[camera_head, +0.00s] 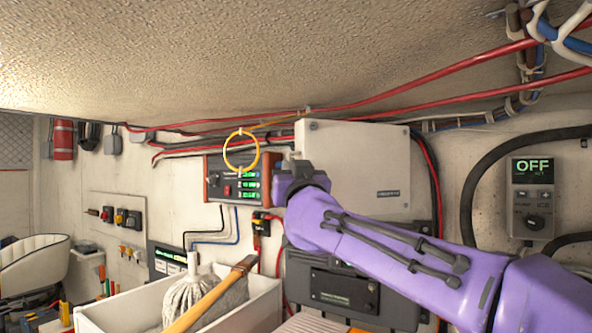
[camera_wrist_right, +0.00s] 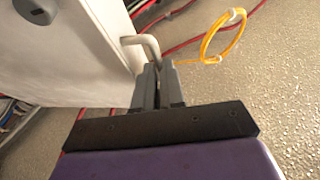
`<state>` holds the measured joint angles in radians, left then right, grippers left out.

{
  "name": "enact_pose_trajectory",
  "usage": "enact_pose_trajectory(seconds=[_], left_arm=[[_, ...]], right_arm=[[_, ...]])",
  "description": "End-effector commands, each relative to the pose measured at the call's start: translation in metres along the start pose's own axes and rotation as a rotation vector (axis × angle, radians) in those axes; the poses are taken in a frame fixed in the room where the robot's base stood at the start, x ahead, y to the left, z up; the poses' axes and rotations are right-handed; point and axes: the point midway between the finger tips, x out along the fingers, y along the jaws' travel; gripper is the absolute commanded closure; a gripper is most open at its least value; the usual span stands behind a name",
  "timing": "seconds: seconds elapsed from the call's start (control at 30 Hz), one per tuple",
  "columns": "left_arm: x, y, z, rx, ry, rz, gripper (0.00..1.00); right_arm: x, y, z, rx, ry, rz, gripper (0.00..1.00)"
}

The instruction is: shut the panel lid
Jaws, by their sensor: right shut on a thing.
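The panel lid (camera_head: 367,165) is a pale grey-white door on the far wall in the head view, with a small dark label near its lower right. Its face also fills the upper left of the right wrist view (camera_wrist_right: 75,55), with a bent grey handle (camera_wrist_right: 143,45) at its edge. My right gripper (camera_head: 296,172) is at the lid's left edge, and in the right wrist view its fingers (camera_wrist_right: 158,75) are shut on the handle. Its arm hides the lid's lower left part. How far the lid stands open is hard to tell. My left gripper is not in view.
A yellow cable loop (camera_head: 241,168) hangs left of the lid, in front of a meter box (camera_head: 232,178) with green readouts. A white bin (camera_head: 262,303) with a mop (camera_head: 205,296) stands below. Red cables (camera_head: 440,73) run overhead. A control unit (camera_head: 532,198) reading OFF is at right.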

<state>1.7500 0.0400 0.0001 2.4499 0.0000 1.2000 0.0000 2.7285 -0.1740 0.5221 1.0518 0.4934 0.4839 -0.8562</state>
Motion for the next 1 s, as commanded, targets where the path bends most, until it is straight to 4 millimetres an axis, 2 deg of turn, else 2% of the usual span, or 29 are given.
enact_pose_trajectory(seconds=[0.03,0.07,0.1,0.17,1.0], left_arm=[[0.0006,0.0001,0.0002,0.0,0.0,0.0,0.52],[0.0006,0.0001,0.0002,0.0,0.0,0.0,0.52],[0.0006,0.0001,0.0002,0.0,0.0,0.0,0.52],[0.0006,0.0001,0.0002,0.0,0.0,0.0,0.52],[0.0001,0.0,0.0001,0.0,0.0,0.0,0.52]], right_arm=[[-0.0014,-0.0083,0.0072,-0.004,-0.013,-0.015,1.0],[-0.0015,-0.0084,0.0073,-0.004,-0.013,-0.016,1.0],[-0.0015,-0.0086,0.0074,-0.004,-0.013,-0.016,0.84],[-0.0014,-0.0081,0.0073,-0.004,-0.013,-0.015,0.65],[-0.0005,-0.0017,0.0014,-0.001,-0.003,-0.004,0.65]])
